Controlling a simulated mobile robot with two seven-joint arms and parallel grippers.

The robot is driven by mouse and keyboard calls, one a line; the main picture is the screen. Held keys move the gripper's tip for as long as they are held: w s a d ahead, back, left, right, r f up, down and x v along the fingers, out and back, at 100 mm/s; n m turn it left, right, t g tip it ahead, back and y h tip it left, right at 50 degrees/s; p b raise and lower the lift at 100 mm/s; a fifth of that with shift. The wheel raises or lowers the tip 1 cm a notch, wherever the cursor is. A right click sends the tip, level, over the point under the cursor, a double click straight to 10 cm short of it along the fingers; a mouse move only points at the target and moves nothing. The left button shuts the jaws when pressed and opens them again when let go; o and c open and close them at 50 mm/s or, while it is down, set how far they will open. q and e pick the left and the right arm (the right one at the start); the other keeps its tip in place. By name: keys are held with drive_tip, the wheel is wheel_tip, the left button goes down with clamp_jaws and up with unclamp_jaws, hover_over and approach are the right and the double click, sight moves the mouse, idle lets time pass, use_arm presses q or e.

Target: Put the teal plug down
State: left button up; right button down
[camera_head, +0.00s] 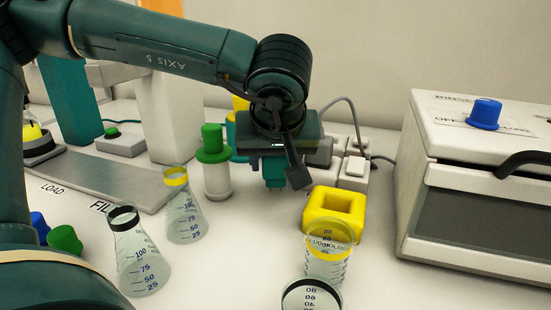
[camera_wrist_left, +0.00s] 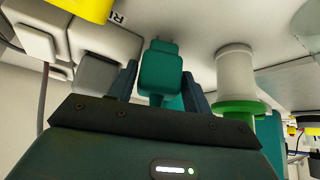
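My left gripper (camera_head: 286,172) hangs over the white table, behind and left of the yellow block. The teal plug (camera_wrist_left: 160,72) sits between its two fingers in the left wrist view (camera_wrist_left: 160,88), with a finger close against each side. In the head view the plug (camera_head: 273,172) shows partly, below the gripper body. Whether its lower end touches the table is hard to tell. My right gripper is in neither view.
A white bottle with a green cap (camera_head: 215,165) stands just left of the gripper. Two flasks (camera_head: 185,215) (camera_head: 138,258) stand further left. A yellow hollow block (camera_head: 318,208) and a measuring cylinder (camera_head: 327,265) are in front right. A white box (camera_head: 430,150) stands at right.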

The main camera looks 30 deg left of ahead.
use_arm(q)
drive_tip(key=shift+o, duration=1.1)
drive_tip(key=shift+r, duration=0.1)
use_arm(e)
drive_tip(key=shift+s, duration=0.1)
use_arm(q)
drive_tip(key=shift+r+p, duration=0.25)
drive_tip(key=shift+p, duration=0.15)
drive_tip(key=shift+w+r+p, duration=0.1)
drive_tip(key=shift+r+p, duration=0.35)
drive_tip(key=shift+p, duration=0.05)
drive_tip(key=p+v, duration=0.1)
drive_tip(key=v, duration=1)
drive_tip(key=shift+s+d+r+p, duration=0.2)
drive_tip(key=shift+s+p, duration=0.05)
drive_tip(key=shift+p, duration=0.05)
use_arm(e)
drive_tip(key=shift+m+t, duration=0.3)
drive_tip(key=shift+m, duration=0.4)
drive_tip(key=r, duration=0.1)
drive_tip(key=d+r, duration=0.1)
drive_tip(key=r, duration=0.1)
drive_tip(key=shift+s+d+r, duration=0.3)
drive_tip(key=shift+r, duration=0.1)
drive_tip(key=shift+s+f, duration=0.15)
